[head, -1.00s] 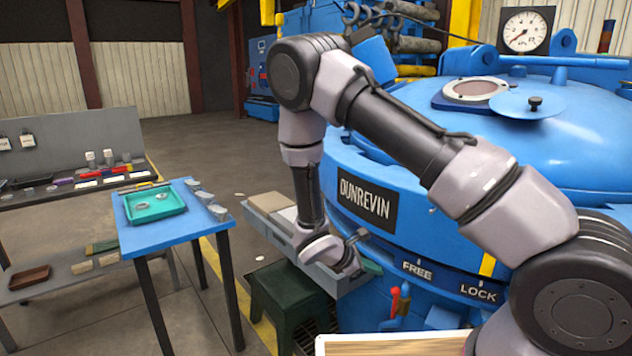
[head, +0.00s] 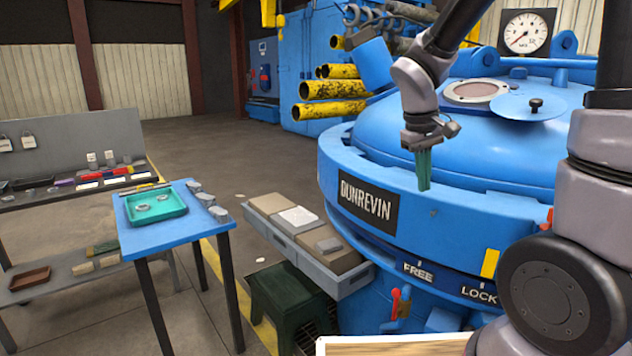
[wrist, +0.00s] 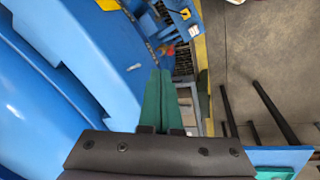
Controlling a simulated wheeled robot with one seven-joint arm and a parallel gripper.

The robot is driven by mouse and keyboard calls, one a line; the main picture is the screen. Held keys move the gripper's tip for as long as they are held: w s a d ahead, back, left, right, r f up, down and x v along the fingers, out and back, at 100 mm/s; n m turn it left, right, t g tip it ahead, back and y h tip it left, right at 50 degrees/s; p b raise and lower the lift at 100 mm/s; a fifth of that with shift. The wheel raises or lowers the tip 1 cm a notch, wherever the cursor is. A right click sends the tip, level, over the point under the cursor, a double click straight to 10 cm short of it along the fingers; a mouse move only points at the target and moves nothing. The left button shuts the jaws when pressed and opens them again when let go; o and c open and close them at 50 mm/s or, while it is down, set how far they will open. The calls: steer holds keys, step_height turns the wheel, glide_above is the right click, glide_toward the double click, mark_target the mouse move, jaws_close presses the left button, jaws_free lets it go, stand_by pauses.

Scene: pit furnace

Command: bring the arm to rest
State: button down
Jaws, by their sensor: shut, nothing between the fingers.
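My gripper (head: 424,184) hangs in front of the blue furnace (head: 352,160), its green fingers pointing down, to the right of the DUNREVIN plate. The fingers are shut and empty. In the wrist view the gripper (wrist: 164,80) shows its two green fingers close together, with the furnace's blue side to the left and the floor to the right. The arm is raised, and part of it leaves the top of the head view.
A blue table (head: 205,240) with a teal tray (head: 182,211) stands at left. The furnace lid (head: 470,125) is close behind my gripper. Open floor (head: 240,150) lies behind the table.

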steer(key=s+d+r+m+t+y, duration=0.1)
steer(key=s+r+m+t+y, duration=0.3)
steer(key=s+r+m, duration=0.3)
steer(key=s+r+t, duration=0.1)
steer(key=s+r, duration=0.3)
steer(key=r, duration=0.4)
steer(key=shift+t, duration=0.4)
steer(key=shift+s+d, duration=0.1)
steer(key=shift+s, duration=0.05)
